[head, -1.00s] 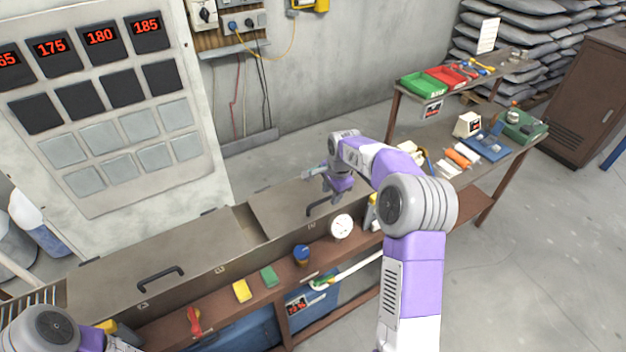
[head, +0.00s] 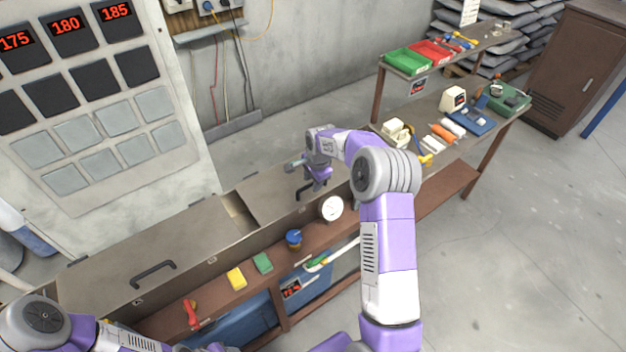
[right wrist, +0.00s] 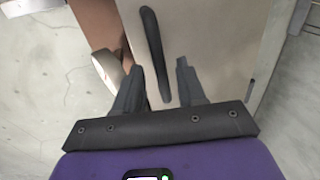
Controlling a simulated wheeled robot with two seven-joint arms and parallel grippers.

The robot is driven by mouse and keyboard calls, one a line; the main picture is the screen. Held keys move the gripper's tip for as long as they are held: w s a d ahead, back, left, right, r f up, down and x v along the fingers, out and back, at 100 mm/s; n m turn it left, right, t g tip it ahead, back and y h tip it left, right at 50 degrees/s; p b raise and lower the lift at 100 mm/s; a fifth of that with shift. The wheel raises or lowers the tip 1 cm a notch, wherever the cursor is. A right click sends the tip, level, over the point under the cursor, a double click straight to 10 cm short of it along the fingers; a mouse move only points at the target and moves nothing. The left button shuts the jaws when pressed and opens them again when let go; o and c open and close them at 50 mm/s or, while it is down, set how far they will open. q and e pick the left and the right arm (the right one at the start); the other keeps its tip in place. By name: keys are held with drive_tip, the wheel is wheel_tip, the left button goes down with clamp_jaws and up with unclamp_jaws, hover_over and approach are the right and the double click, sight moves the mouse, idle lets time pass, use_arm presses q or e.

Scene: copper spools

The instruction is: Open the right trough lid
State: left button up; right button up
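The right trough lid (head: 262,197) is a flat grey-brown panel, lying closed on the trough. Its dark bar handle (head: 299,194) is near its right front, partly hidden by my gripper. My right gripper (head: 311,187) is just above this handle. In the right wrist view, my right gripper (right wrist: 157,75) is open, with one finger on each side of the near end of the handle (right wrist: 152,45); I cannot tell whether they touch it. The left trough lid (head: 150,255) is also closed, with its own dark handle (head: 153,273). My left gripper is out of the head view.
A shelf along the trough front holds a white gauge (head: 331,208), a blue-topped jar (head: 294,239), a green block (head: 263,262), a yellow block (head: 236,278) and a red tool (head: 191,312). A cluttered workbench (head: 470,110) stands at right. A panel (head: 85,100) stands behind the trough.

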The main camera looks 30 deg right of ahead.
clamp_jaws()
drive_tip(key=shift+r, duration=0.1)
